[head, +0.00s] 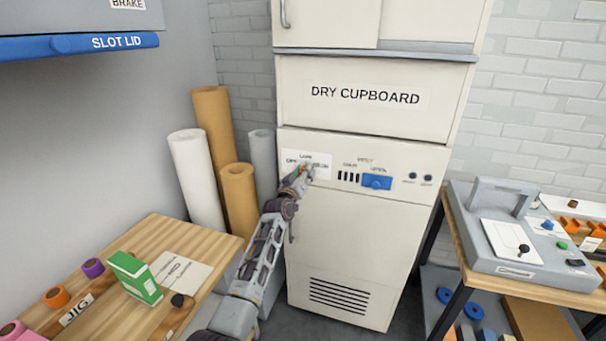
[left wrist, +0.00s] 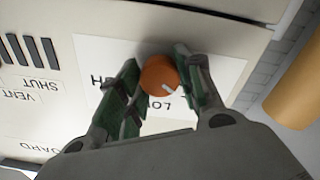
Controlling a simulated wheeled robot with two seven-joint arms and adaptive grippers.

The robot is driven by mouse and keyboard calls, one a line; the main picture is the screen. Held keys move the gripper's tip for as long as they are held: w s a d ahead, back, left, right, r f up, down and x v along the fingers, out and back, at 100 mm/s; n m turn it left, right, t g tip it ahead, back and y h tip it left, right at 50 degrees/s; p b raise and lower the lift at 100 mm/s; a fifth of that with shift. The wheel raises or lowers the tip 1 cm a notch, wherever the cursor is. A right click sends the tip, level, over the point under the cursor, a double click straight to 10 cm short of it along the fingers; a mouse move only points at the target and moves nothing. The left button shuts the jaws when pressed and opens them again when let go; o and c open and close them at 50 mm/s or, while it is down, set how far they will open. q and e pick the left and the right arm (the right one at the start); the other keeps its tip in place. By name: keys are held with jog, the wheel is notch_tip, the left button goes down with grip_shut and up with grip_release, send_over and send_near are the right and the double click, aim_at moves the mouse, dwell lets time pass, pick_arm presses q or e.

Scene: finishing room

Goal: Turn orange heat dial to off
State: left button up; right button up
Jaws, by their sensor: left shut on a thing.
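The orange heat dial (left wrist: 158,76) sits on a white label plate on the dry cupboard's front panel. A pale pointer mark shows on the dial, toward its lower right in the left wrist view. My left gripper (left wrist: 160,88) has its green-padded fingers on both sides of the dial, shut on it. In the head view my left gripper (head: 301,176) reaches the white label plate (head: 320,165) and hides most of the dial. Parts of the label's words are covered by the fingers, so I cannot read which setting the pointer meets. My right gripper is out of view.
A blue vent slider (head: 377,182) sits right of the dial on the dry cupboard (head: 365,110). Paper rolls (head: 198,180) stand left of the cupboard. A wooden table (head: 180,238) is at lower left, and a bench with a grey machine (head: 520,240) is at right.

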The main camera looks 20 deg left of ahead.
pick_arm(q)
jog(key=shift+n, duration=0.3)
jog(key=o, duration=1)
jog(key=shift+o, duration=0.2)
jog(key=s, duration=1.2)
jog(key=shift+a+f, duration=0.15)
jog(key=shift+a, duration=0.15)
dwell(0.6)
